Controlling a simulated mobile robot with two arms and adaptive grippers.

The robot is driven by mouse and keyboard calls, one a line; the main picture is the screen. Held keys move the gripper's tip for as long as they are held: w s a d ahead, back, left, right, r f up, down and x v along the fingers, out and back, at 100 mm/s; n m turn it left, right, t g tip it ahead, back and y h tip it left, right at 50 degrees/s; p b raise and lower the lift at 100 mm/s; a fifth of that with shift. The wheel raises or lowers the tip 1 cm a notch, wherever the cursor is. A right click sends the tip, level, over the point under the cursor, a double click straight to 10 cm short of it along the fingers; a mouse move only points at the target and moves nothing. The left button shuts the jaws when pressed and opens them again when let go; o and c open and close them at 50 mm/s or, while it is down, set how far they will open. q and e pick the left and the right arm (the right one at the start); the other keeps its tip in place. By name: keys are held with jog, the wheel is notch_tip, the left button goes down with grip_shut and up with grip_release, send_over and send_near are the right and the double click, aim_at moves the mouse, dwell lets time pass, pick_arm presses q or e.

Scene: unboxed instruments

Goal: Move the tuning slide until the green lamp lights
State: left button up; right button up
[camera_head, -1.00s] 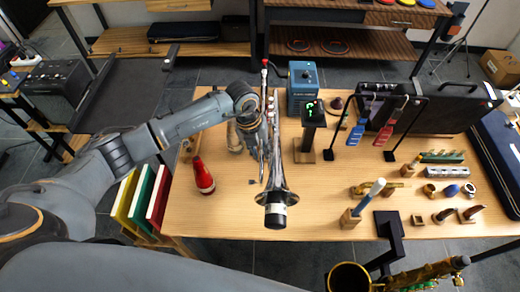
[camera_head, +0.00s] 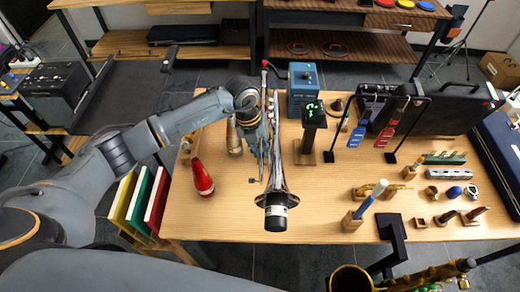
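A silvery trumpet (camera_head: 277,179) lies lengthwise over the wooden table, its bell towards me with a black mute (camera_head: 276,217) in it. A red tip shows at its far end. My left gripper (camera_head: 262,168) points down close along the left side of the trumpet; the fingers are thin and partly overlap the tubing, so I cannot tell whether they are open or touch the slide. A black tuner (camera_head: 314,112) on a stand, right of the trumpet, shows a lit green mark on its screen. The tuning slide itself is not clearly distinguishable. My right gripper is not in view.
A blue box (camera_head: 303,83) stands behind the tuner. A red cone (camera_head: 202,178) and a metallic cylinder (camera_head: 234,137) stand left of the trumpet. Stands with blue and red tags, a black case (camera_head: 455,107) and several small parts fill the right side. The front left tabletop is clear.

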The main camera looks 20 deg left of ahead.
pick_arm(q)
notch_tip(320, 180, up, 12)
jog(key=a, duration=0.2)
jog(key=shift+s+a, duration=0.15)
jog(key=shift+s, duration=0.25)
